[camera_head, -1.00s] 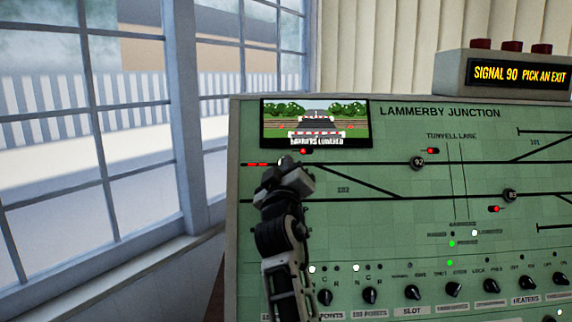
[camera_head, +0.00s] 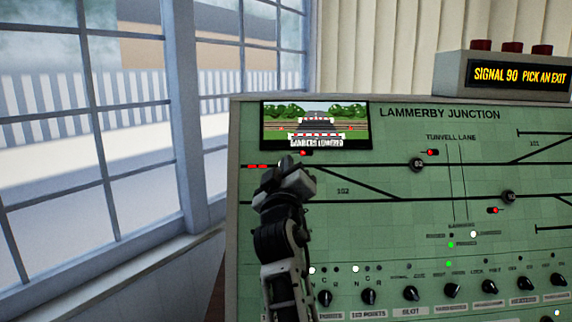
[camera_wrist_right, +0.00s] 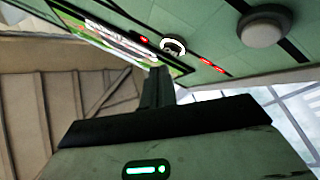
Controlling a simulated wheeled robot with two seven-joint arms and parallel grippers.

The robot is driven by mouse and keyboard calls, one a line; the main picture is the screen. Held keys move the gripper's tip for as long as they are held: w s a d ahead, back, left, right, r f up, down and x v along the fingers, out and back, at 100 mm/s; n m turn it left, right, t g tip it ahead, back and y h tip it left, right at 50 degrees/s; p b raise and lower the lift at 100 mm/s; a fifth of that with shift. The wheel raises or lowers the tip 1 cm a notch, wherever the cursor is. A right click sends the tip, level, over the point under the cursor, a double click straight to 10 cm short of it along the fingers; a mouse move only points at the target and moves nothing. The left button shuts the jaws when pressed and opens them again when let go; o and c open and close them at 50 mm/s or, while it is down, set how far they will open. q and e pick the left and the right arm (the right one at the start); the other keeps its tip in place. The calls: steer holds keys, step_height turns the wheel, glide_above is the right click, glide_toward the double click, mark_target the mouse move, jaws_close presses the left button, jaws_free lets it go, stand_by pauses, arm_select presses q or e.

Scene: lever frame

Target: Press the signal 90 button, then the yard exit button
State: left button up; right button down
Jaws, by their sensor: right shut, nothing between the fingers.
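The green panel (camera_head: 400,125) is headed LAMMERBY JUNCTION. My right gripper (camera_head: 287,163) is shut and empty, its tip at the panel's left side, just below the picture screen (camera_head: 315,124). In the wrist view its dark fingers (camera_wrist_right: 157,88) point toward the panel. Near their tip is a round button with a lit white ring (camera_wrist_right: 173,46); its marking is too small to read, and my gripper hides this spot in the head view. A plain grey domed button (camera_wrist_right: 265,25) lies farther right. I cannot tell which is the yard exit button. My left gripper is not in view.
The display box (camera_head: 515,75) reads SIGNAL 90 PICK AN EXIT. Two dark round buttons (camera_head: 417,164) and (camera_head: 508,197) sit on the track lines. A row of black knobs (camera_head: 411,293) runs along the panel's lower part. A window (camera_head: 120,150) is at the left.

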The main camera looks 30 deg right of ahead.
steer(key=s+a+r+p, duration=0.2)
steer(key=s, duration=0.1)
steer(key=shift+s+a+r, duration=0.1)
steer(key=shift+s, duration=0.1)
stand_by(1.1)
stand_by(1.0)
